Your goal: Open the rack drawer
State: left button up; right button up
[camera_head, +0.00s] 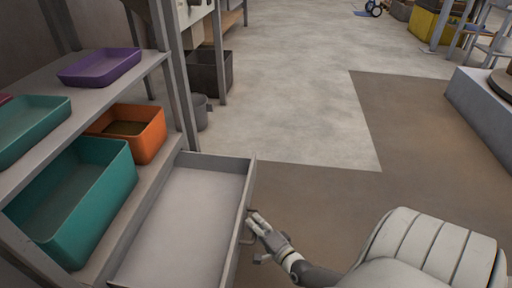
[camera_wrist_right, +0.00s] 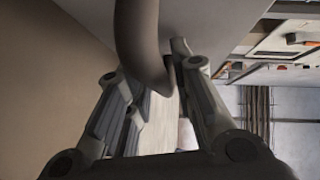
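The rack drawer (camera_head: 185,215) is a pale grey, shallow, empty tray that stands pulled out from the lower part of the rack. Its front panel (camera_head: 243,205) faces right in the head view. My right gripper (camera_head: 257,222) is at the outer side of that front, at the handle (camera_head: 247,240). In the right wrist view the grey curved handle (camera_wrist_right: 140,40) comes down between the two fingers of my right gripper (camera_wrist_right: 160,95), which look closed around it. The handle hides part of the fingertips. My left gripper is not in view.
The rack's upper shelf (camera_head: 105,85) holds a purple bin (camera_head: 100,66) and a teal bin (camera_head: 32,125). A larger teal bin (camera_head: 75,195) and an orange bin (camera_head: 140,132) sit lower, beside the drawer. Open floor (camera_head: 300,110) lies beyond. A grey platform (camera_head: 480,110) stands right.

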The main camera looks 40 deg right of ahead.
jog(key=s+a+r, duration=0.1)
jog(key=s, duration=1)
jog(key=shift+s+a+r, duration=0.25)
jog(key=shift+s+r, duration=0.1)
jog(key=shift+s, duration=0.05)
